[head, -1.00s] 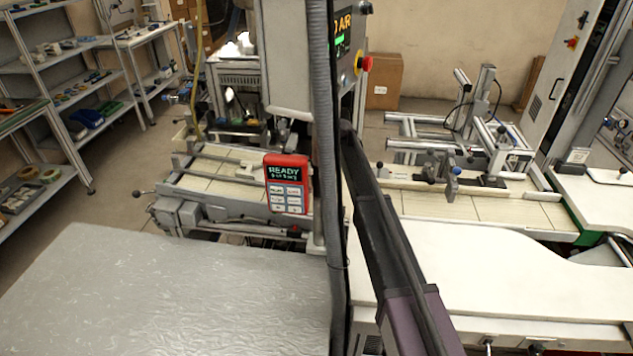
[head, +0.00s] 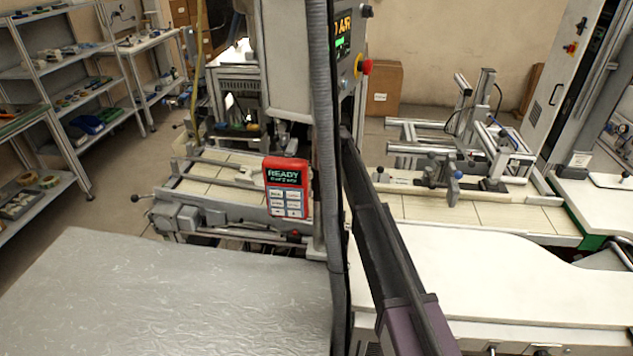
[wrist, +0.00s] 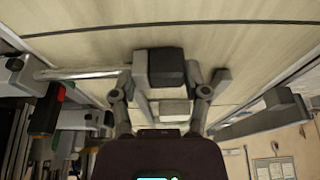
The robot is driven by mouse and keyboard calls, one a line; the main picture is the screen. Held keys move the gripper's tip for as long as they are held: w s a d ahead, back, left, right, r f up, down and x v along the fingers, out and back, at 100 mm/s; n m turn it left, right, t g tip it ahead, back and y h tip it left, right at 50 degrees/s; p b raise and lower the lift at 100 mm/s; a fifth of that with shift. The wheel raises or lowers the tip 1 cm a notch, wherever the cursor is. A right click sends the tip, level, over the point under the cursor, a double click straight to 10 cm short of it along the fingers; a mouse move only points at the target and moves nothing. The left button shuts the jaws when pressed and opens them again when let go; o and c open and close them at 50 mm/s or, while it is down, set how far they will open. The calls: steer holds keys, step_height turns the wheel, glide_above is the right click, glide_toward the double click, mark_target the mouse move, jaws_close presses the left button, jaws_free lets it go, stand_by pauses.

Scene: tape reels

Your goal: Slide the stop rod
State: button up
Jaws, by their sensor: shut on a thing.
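In the wrist view my gripper (wrist: 166,80) is closed around a small grey block with a dark face (wrist: 165,66), over a pale panelled surface. A bright metal rod (wrist: 82,73) runs from the left up to the gripper's left side. I cannot tell whether the rod joins the held block, as the left finger covers that end. In the head view thin metal rods (head: 265,234) lie low along the front of the left machine. Which of them is the stop rod is unclear. My gripper is hidden in the head view.
A red READY control box (head: 287,188) hangs before the left machine. A grey tabletop (head: 170,295) fills the lower left, and a white worktop (head: 475,275) the lower right. Shelves (head: 75,75) stand far left.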

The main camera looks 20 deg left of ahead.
steer(key=shift+w+a, duration=0.2)
steer(key=shift+w, duration=0.55)
steer(key=shift+w+a, duration=0.2)
steer(key=shift+w, duration=0.55)
steer(key=shift+w+a, duration=0.2)
steer(key=shift+w, duration=0.55)
jaws_close()
steer(key=o, duration=1.3)
jaws_free()
steer(key=shift+s, duration=0.15)
